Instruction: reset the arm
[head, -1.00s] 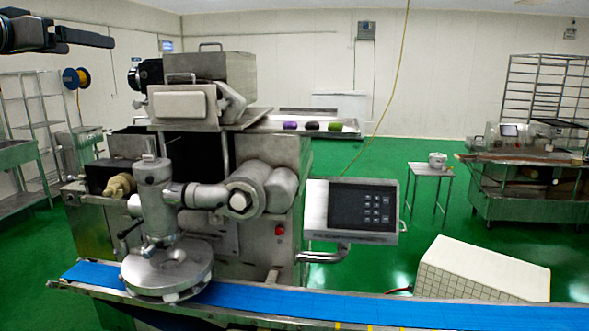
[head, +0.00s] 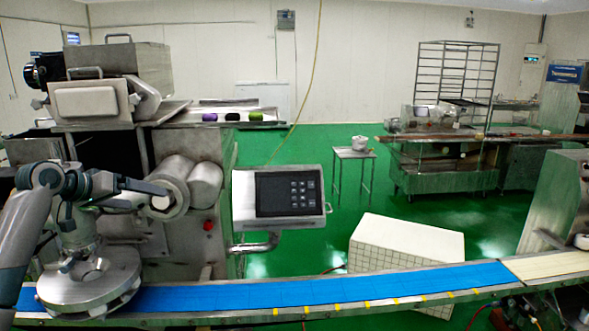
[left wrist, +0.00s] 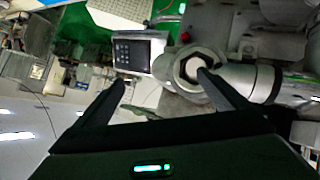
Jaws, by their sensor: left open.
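My left arm comes in from the left edge in the head view, and my left gripper (head: 150,194) is in front of the encrusting machine (head: 112,100). In the left wrist view the two dark fingers of my left gripper (left wrist: 162,80) stand wide apart, with nothing between them. The machine's control panel (head: 278,196) is to the right of the gripper; it also shows in the left wrist view (left wrist: 139,52). My right gripper is not in view.
The blue conveyor belt (head: 330,290) runs along the front. A white tiled box (head: 405,245) stands on the green floor behind it. A small table (head: 353,170) and a steel workbench (head: 445,165) are farther back. The floor between them is clear.

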